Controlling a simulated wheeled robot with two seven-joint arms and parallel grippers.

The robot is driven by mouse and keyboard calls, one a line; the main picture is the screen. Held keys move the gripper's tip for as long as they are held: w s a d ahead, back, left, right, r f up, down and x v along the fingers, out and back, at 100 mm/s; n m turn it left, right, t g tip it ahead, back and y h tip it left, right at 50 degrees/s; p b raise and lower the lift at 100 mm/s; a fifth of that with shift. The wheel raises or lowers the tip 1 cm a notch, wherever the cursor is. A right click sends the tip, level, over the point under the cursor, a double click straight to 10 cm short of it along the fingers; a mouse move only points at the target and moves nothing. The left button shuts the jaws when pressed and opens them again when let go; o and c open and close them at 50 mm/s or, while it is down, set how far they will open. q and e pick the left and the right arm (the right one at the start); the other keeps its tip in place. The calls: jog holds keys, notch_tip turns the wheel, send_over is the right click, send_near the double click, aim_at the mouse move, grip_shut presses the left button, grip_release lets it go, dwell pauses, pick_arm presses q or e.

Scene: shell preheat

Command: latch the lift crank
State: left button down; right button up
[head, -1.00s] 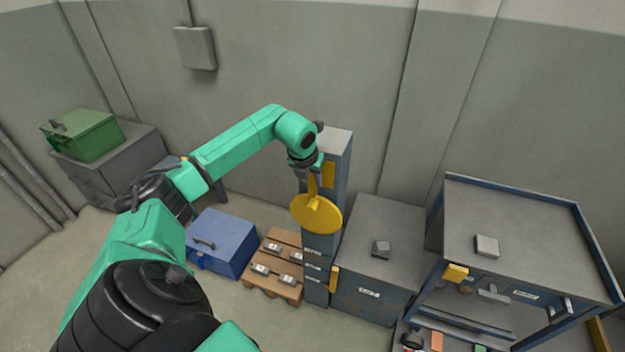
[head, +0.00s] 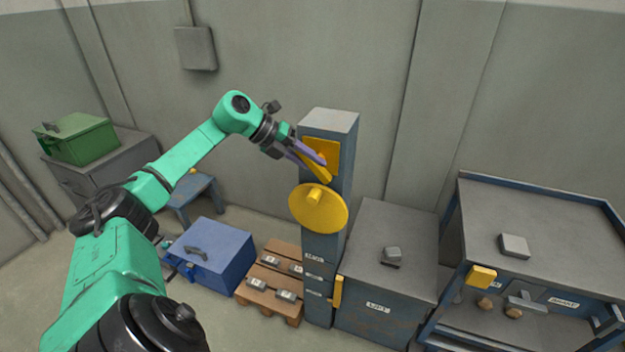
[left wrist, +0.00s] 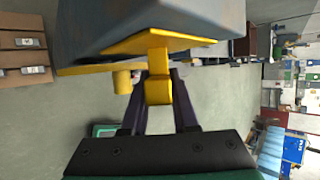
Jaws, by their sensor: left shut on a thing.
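The lift crank is a round yellow disc (head: 320,213) with a short knob (head: 314,194), on the front of a blue-grey post (head: 333,121). Its knob also shows in the left wrist view (left wrist: 122,82), left of my fingers. Above the disc a yellow latch plate (head: 326,146) with a protruding yellow handle (left wrist: 158,90) is fixed to the post. My left gripper (head: 318,161) is shut on this latch handle, one dark finger on each side of it. The fingers partly hide the handle in the head view. My right gripper is not in view.
A grey cabinet (head: 385,235) stands right of the post, with a workbench (head: 540,225) beyond it. A wooden pallet (head: 262,298) with several small blocks and a blue box (head: 215,250) lie on the floor to the left. The wall is close behind.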

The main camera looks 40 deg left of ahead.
pick_arm(q)
jog(key=t+h+b, duration=0.1)
jog(key=h+b, duration=0.1)
jog(key=b, duration=0.2)
jog(key=f+n+t+h+b, duration=0.1)
jog(key=t+h+b, duration=0.1)
jog(key=h+b, duration=0.1)
jog(key=shift+a+n+b, duration=0.2)
jog(key=shift+n+b, duration=0.1)
jog(key=shift+b, duration=0.6)
jog(key=shift+t+h+b, duration=0.3)
jog(key=shift+h+b, duration=0.3)
jog(key=shift+b, duration=0.15)
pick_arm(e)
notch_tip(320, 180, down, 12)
pick_arm(q)
jog(key=shift+n+t+h+b, duration=0.4)
jog(key=shift+b, duration=0.2)
jog(key=shift+r, duration=0.15)
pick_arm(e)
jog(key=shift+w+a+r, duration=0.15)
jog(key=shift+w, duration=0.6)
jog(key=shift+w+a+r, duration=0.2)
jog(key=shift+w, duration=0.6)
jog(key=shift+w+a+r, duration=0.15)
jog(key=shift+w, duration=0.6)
pick_arm(q)
jog(key=c, duration=0.7)
grip_release()
jog(key=shift+s, duration=0.1)
